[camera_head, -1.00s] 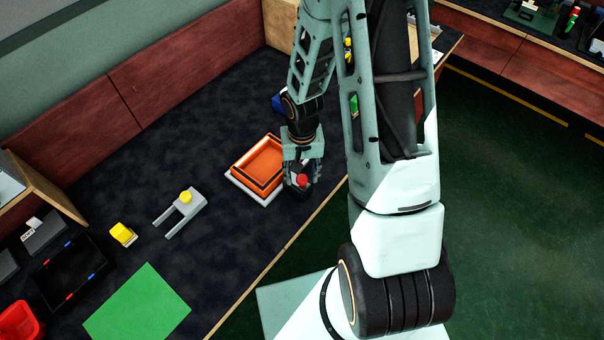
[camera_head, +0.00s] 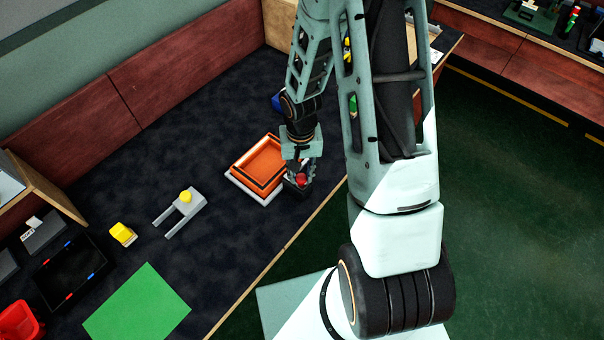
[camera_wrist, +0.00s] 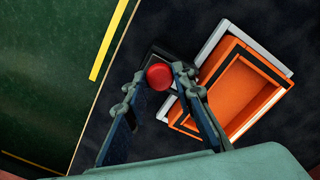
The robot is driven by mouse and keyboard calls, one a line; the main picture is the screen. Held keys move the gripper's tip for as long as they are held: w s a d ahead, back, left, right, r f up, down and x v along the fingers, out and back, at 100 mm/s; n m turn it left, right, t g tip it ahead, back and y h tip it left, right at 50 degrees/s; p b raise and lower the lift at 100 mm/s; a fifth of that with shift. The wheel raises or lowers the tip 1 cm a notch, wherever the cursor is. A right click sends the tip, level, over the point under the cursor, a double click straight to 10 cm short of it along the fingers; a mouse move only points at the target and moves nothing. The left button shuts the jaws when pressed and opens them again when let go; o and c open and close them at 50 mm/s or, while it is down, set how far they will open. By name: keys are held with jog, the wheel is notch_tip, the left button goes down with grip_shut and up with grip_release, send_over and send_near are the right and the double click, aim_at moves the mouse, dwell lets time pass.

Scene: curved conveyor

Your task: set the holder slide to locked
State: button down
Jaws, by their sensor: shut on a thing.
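A red round knob (camera_head: 301,180) stands on a dark block (camera_head: 297,192) beside the holder. My gripper (camera_head: 302,176) reaches down over the block, shut on the red knob. In the wrist view the knob (camera_wrist: 159,77) sits between my two fingertips, with the dark block (camera_wrist: 156,54) under it. The holder is a pale base (camera_head: 236,182) on the dark table, with an orange tray (camera_head: 243,164) in it, just left of my gripper. My fingers hide part of the block, so any lock marking cannot be read.
A grey forked fixture with a yellow knob (camera_head: 186,196), a small yellow block (camera_head: 122,234), a green mat (camera_head: 138,308) and a black tray (camera_head: 70,272) lie to the left. The table's front edge (camera_head: 290,240) runs close by the dark block. Dark table between is clear.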

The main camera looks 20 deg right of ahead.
jog(key=shift+w+a+f+b, duration=0.1)
jog(key=shift+w+a+b, duration=0.1)
jog(key=shift+w+a, duration=0.3)
jog(key=shift+w+a+b, duration=0.2)
jog(key=shift+w+a, duration=0.1)
jog(key=shift+w, duration=0.35)
jog(key=shift+w+a, duration=0.15)
jog(key=c, duration=1.6)
grip_release()
notch_tip(320, 180, up, 12)
